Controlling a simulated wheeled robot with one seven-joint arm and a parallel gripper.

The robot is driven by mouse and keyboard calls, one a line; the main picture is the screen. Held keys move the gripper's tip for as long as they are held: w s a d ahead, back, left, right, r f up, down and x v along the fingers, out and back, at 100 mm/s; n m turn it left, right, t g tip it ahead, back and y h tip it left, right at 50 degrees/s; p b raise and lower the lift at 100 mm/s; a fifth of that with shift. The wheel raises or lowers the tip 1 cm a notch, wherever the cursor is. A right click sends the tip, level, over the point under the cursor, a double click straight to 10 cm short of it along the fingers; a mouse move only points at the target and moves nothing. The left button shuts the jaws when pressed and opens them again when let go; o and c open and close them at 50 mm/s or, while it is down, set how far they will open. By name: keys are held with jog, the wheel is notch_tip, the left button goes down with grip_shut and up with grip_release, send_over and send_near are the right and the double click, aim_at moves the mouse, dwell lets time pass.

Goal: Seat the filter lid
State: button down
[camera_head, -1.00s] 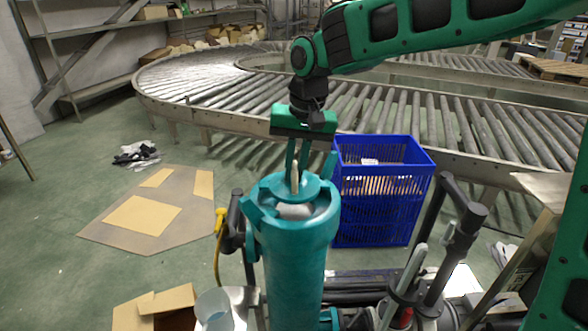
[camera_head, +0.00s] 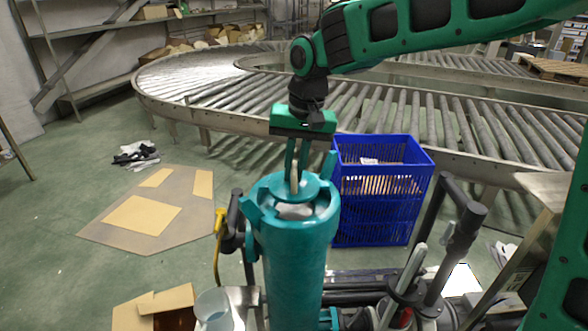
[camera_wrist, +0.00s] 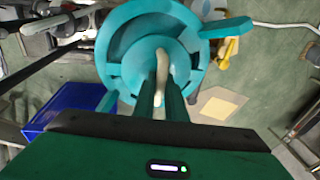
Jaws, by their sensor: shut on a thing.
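The filter lid (camera_head: 316,188) is a teal disc with a pale upright handle. My gripper (camera_head: 296,176) points down from above and is shut on that handle. The lid is at the open top of the tall teal filter housing (camera_head: 292,260). A pale surface shows inside the housing below the lid's near edge. In the wrist view the lid (camera_wrist: 138,62) lies within the housing's rim (camera_wrist: 112,38), and the handle (camera_wrist: 162,65) rises between my fingers. I cannot tell whether the lid touches the housing all round.
A blue crate (camera_head: 375,215) stands behind the housing at right. Dark bars and pipes (camera_head: 440,255) stand close on the right, and a yellow-handled part (camera_head: 220,222) on the left. A clear cup (camera_head: 213,308) is at lower left. A roller conveyor (camera_head: 400,110) runs behind.

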aim_at(301, 185)
jog(key=shift+f, duration=2.7)
jog(key=c, duration=1.7)
grip_release()
jog(key=r, duration=0.3)
jog(key=d+r, duration=0.1)
jog(key=r, duration=0.3)
jog(key=s+r, duration=0.1)
jog(key=r, duration=0.2)
jog(key=shift+d+r, duration=0.25)
jog(key=shift+r, duration=0.05)
